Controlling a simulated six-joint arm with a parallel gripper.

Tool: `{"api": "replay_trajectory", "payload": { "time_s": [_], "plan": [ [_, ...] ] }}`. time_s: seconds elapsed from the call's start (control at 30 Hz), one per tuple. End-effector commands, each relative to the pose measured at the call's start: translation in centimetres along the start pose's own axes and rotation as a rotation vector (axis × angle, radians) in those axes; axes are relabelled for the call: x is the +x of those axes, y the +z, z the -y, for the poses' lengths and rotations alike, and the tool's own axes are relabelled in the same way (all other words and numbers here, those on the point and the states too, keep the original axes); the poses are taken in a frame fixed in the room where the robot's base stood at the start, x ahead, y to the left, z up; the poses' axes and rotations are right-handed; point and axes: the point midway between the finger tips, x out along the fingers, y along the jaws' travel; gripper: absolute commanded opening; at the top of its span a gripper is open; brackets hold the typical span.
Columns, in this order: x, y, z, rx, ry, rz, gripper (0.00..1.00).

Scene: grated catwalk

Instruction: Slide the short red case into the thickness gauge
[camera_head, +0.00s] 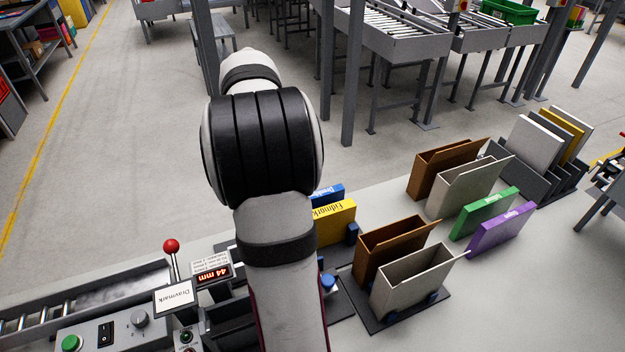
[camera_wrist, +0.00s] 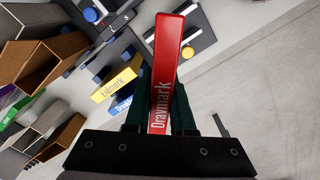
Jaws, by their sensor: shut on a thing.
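The red case (camera_wrist: 167,60), lettered "Dravmark", stands out from between the two dark fingers of my gripper (camera_wrist: 160,100) in the wrist view. The fingers are shut on its lower part, and its far end points up the picture. In the head view my arm hides the gripper and the case. A unit with a red "44 mm" display (camera_head: 213,275), which looks like the thickness gauge, stands at lower left, left of my arm. Its slot is not clear. I cannot tell how far the case is from it.
A yellow case (camera_head: 334,222) and a blue case (camera_head: 328,194) stand right of my arm. Open brown (camera_head: 388,252) and grey (camera_head: 411,278) holders stand nearby, with green (camera_head: 486,214) and purple (camera_head: 500,231) cases beyond. A red-knobbed lever (camera_head: 171,247) rises by the display. A conveyor runs at left.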

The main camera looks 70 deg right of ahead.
Motion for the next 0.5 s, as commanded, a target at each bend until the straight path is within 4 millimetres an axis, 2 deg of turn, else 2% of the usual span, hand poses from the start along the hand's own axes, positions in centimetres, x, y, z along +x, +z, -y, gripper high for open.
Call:
{"api": "replay_trajectory", "payload": {
  "time_s": [0.03,0.1,0.2,0.3,0.5],
  "plan": [
    [-0.5,1.9,2.0,-0.126,-0.002,-0.002,0.0],
    [-1.1,5.1,4.6,-0.327,-0.001,-0.003,0.0],
    [-1.9,9.3,7.4,-0.585,-0.001,-0.002,0.0],
    [-2.6,12.8,9.1,-0.79,0.0,-0.003,0.0],
    [-3.6,18.4,11.0,-1.102,0.0,-0.002,0.0]
  ]
}}
